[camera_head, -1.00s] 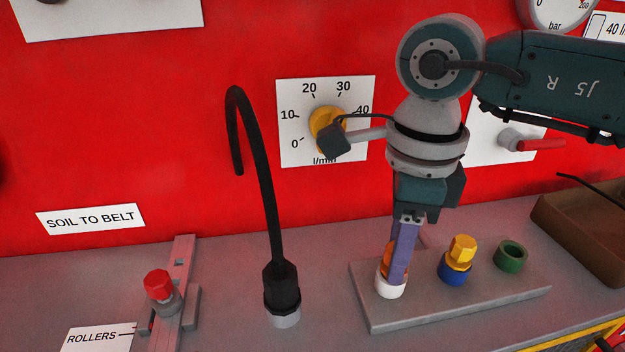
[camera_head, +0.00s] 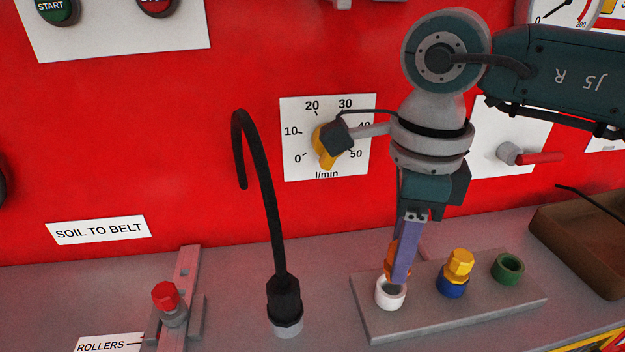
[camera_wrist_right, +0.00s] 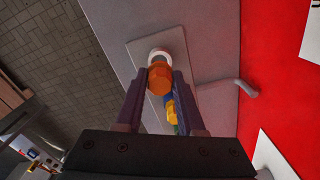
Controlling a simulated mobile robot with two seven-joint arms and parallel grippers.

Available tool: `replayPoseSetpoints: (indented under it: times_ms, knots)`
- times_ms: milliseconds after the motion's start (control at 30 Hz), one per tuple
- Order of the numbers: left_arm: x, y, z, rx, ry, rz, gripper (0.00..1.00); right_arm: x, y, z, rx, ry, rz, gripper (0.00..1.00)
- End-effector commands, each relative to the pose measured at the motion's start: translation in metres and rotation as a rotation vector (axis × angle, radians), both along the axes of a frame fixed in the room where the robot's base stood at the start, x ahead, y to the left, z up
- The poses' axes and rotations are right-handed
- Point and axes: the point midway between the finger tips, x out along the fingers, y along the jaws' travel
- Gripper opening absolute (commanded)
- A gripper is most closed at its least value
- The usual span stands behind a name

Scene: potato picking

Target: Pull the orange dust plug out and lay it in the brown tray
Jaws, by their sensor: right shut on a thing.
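My right gripper (camera_head: 397,280) points down over the grey socket block (camera_head: 470,309) and is shut on the orange dust plug (camera_head: 390,264). A purple finger hides part of the plug. The plug is just above the white socket (camera_head: 390,296), whose opening shows below it; whether its lower end is fully clear I cannot tell. In the right wrist view the orange plug (camera_wrist_right: 160,78) sits between the fingers, with the white socket's rim (camera_wrist_right: 155,53) behind it. The brown tray (camera_head: 562,252) stands at the right edge. My left gripper is out of view.
On the block, a blue socket (camera_head: 452,286) with a yellow plug (camera_head: 459,262) and a green socket (camera_head: 507,269) stand right of the white one. A black hooked cable (camera_head: 262,190) rises to the left. A red panel with a yellow dial (camera_head: 326,150) stands behind.

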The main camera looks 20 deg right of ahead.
Motion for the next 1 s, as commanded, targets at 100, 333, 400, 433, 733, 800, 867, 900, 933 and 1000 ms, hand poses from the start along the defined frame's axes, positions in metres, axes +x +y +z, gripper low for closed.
replayPoseSetpoints:
  times_ms: [100,333,400,433,733,800,867,900,933,1000]
  knots:
    - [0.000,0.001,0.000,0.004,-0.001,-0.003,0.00,0.000,0.000,0.000,0.000,0.000,0.000,0.00]
    - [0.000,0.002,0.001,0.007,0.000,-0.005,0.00,0.000,0.000,0.002,0.000,0.000,0.000,0.00]
    - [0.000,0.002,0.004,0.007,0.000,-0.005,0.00,0.000,0.000,0.005,0.000,0.000,0.000,0.00]
    - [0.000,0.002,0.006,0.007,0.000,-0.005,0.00,0.000,0.000,0.008,-0.001,-0.001,0.000,0.00]
    - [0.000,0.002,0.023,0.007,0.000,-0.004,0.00,0.000,0.000,0.031,0.000,-0.001,-0.001,0.00]
    - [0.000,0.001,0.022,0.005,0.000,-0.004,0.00,0.000,0.000,0.031,-0.001,-0.001,-0.001,0.00]
    - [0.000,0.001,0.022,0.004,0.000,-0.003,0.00,0.000,0.000,0.031,0.000,0.000,-0.001,0.00]
    - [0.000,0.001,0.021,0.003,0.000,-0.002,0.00,0.000,0.000,0.030,0.000,0.000,-0.001,0.00]
    - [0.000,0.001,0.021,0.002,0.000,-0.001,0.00,0.000,0.000,0.030,0.000,0.000,-0.001,0.00]
    - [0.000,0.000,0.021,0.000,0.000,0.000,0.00,0.000,0.000,0.030,0.000,0.000,-0.001,0.00]
